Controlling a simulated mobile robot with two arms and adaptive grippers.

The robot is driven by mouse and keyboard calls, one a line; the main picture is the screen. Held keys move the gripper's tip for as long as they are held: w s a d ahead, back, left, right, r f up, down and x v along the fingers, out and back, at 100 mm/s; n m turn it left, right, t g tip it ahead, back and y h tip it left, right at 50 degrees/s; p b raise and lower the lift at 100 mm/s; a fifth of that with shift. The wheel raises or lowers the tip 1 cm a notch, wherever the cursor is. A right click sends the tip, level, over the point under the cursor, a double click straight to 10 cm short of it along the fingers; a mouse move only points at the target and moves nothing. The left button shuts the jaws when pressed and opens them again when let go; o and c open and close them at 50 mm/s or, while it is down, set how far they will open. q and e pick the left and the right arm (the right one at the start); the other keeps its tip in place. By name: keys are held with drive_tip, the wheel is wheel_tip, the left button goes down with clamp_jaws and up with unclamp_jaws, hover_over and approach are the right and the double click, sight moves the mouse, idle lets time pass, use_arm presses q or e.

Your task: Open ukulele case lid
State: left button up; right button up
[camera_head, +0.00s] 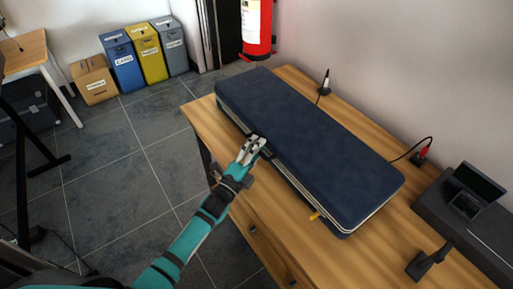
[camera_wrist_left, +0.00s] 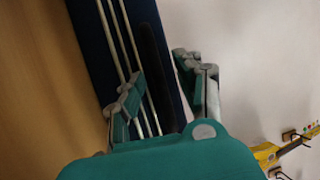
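The ukulele case (camera_head: 310,140) is a long dark blue case lying shut on the wooden table, with pale trim lines along its front side. My left gripper (camera_head: 252,147) is at the middle of the case's front edge. In the left wrist view, the case side (camera_wrist_left: 92,35) with its pale lines and a dark strip, possibly the handle, runs behind the fingers of my left gripper (camera_wrist_left: 160,78). The fingers are apart, and I see nothing clearly pinched. Whether a finger touches the case, I cannot tell. My right gripper is not in view.
The wooden table (camera_head: 205,122) has bare strips around the case. A small orange piece (camera_head: 315,216) shows by the case's near front edge. Cables with plugs (camera_head: 421,158) lie behind it; a dark device (camera_head: 470,190) is at right. A fire extinguisher (camera_head: 257,25) hangs behind.

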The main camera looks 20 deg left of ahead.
use_arm(q)
clamp_jaws()
idle(0.4)
